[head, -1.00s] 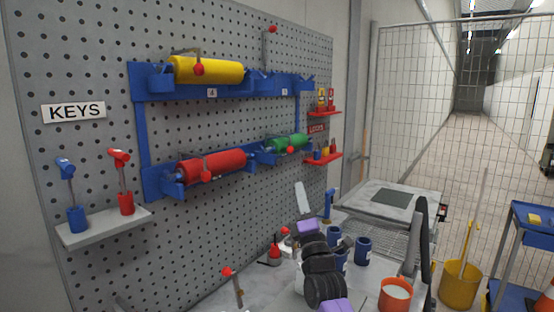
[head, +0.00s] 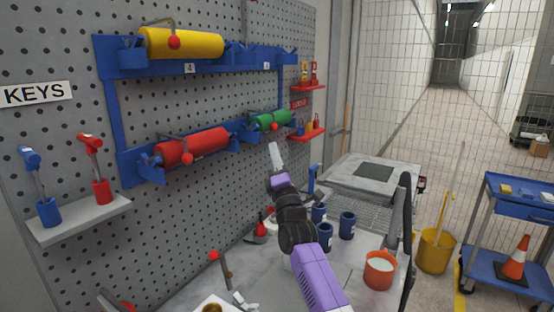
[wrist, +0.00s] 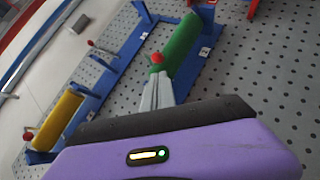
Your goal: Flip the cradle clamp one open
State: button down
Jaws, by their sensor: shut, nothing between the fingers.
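The green roller (head: 270,121) lies in the lower right cradle of the blue rack, with a red-knobbed clamp (head: 274,127) across it. A red roller (head: 192,147) lies in the lower left cradle, with a red clamp knob (head: 187,159) at its front. A yellow roller (head: 182,44) lies above, with a red-knobbed clamp (head: 174,42) over it. I cannot read which clamp is number one. My gripper (head: 274,147) is shut and empty, just below the green roller. In the wrist view its fingers (wrist: 157,92) point at the green roller's red knob (wrist: 157,57); contact is unclear.
A shelf (head: 80,220) with blue and red keys is at left. Red shelves (head: 308,134) hang right of the rack. Blue cups (head: 347,225) and an orange-red cup (head: 380,268) stand on the bench below. A blue cart (head: 520,210) stands at far right.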

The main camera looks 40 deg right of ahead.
jog(key=shift+p+x, duration=0.35)
jog(key=shift+x, duration=2)
